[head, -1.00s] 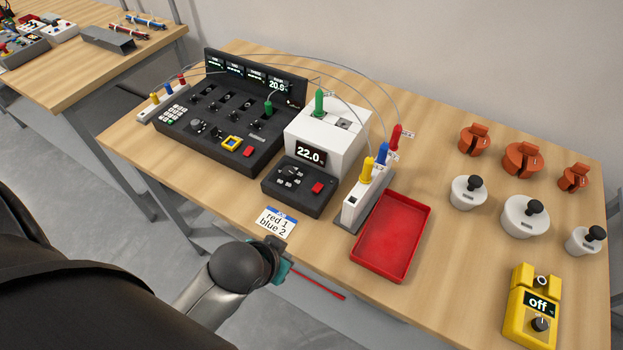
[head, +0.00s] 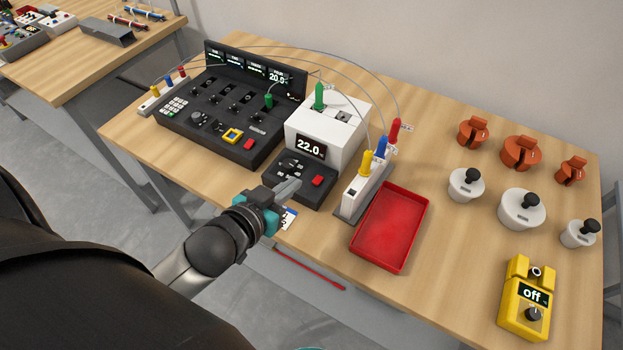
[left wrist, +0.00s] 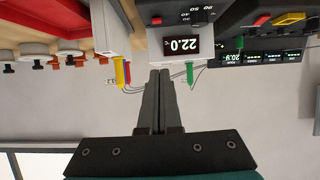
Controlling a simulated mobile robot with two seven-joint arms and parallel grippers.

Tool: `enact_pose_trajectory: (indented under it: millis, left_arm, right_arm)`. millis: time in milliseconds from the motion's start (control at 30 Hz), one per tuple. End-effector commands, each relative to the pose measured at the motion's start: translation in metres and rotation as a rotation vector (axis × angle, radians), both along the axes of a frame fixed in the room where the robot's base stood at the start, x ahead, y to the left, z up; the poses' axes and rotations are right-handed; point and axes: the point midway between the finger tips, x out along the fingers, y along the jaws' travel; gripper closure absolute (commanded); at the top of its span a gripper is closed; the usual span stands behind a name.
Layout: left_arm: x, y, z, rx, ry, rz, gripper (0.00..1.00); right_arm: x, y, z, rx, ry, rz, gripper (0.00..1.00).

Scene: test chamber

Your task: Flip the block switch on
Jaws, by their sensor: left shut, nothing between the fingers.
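The block is a white box (head: 322,132) with a lit 22.0 display (head: 311,147) and a dark front panel. A red switch (head: 317,181) sits on that panel, right of a dial; its position is too small to tell. My left gripper (head: 296,183) is shut and empty, its tips over the panel's front part, just left of the red switch. I cannot tell whether they touch the panel. In the left wrist view, which is upside down, the closed fingers (left wrist: 160,75) point toward the display, and the red switch (left wrist: 156,21) shows beyond them. My right gripper is not in view.
A black control console (head: 215,115) stands left of the block. A white post with coloured probes (head: 360,195) and a red tray (head: 390,230) stand to its right. Thin cables arch overhead. A label card (head: 289,218) lies partly under my gripper.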

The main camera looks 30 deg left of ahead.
Motion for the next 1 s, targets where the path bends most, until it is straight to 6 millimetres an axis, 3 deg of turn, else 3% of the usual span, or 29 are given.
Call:
enact_pose_trajectory:
  millis: [267, 900, 1000]
  left_arm:
    - [0.009, -0.001, -0.004, 0.0, -0.001, 0.001, 1.0]
    - [0.091, -0.007, -0.042, 0.0, -0.001, 0.001, 1.0]
    - [0.087, -0.007, -0.06, -0.002, 0.005, 0.002, 1.0]
  right_arm:
    - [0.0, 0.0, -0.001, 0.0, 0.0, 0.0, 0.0]
    - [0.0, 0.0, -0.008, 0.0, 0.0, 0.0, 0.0]
    - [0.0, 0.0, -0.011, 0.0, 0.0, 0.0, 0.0]
